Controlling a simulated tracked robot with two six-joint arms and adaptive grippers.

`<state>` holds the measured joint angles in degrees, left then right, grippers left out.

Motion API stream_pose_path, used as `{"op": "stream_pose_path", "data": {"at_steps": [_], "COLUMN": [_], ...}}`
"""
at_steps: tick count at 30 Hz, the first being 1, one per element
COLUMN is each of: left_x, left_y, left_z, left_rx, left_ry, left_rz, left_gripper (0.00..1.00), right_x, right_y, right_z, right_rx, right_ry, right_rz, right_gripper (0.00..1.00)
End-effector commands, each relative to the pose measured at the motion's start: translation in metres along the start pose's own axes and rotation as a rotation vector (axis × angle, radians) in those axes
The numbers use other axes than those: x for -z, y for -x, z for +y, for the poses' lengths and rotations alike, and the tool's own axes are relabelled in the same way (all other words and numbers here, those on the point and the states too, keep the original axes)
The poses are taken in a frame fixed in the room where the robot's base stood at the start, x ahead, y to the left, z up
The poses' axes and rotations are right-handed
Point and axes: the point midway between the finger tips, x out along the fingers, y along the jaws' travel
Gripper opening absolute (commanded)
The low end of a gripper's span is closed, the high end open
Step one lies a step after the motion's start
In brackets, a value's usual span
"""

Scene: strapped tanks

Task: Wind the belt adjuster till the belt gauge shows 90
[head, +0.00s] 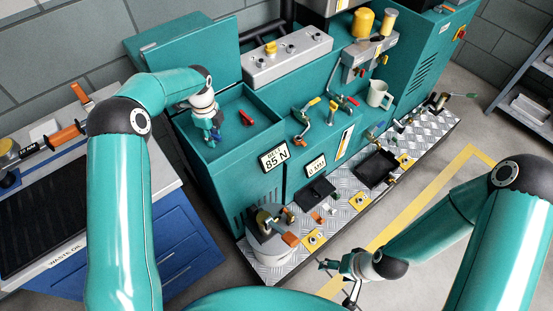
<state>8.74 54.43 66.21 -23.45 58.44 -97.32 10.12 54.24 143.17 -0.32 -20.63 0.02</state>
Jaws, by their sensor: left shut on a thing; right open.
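The belt gauge (274,156) is a white plate with a black frame on the front of the teal machine, and it reads 85 N. My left gripper (213,136) reaches down into the open teal bay above and left of the gauge. It is shut on the belt adjuster, which the fingers and wrist mostly hide. My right gripper (342,279) is open and empty, low over the floor in front of the metal tread plate.
A red-handled part (246,118) lies in the bay, right of my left gripper. A second plate (316,167), levers and a mug (379,94) are further right. The tread plate (341,204) carries trays and fittings. A workbench (70,225) stands at left.

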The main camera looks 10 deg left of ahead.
Motion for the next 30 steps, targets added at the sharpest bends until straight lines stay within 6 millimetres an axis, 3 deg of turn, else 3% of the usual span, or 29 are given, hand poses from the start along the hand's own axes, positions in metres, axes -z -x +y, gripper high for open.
{"op": "stream_pose_path", "data": {"at_steps": [5,13,23,30], "left_x": [0.0002,0.0001,0.0,-0.0001], "left_y": [-0.0018,-0.0016,-0.0017,-0.0014], "left_z": [0.0006,0.0007,0.0007,0.0007], "left_rx": [-0.002,-0.002,-0.002,-0.001], "left_ry": [-0.012,-0.229,-0.261,-0.464], "left_rz": [0.001,0.001,0.001,0.001], "left_gripper": [0.0,0.0,0.0,0.0], "right_x": [0.0,0.0,0.0,0.0], "right_y": [0.0,0.0025,0.0027,0.0051], "right_z": [0.0,-0.0009,-0.001,-0.0018], "right_rx": [0.0,0.0,0.0,0.0], "right_ry": [0.0,0.0,0.0,0.0], "right_rz": [0.0,0.0,0.0,0.0], "right_gripper": [0.72,0.72,0.72,0.72]}}
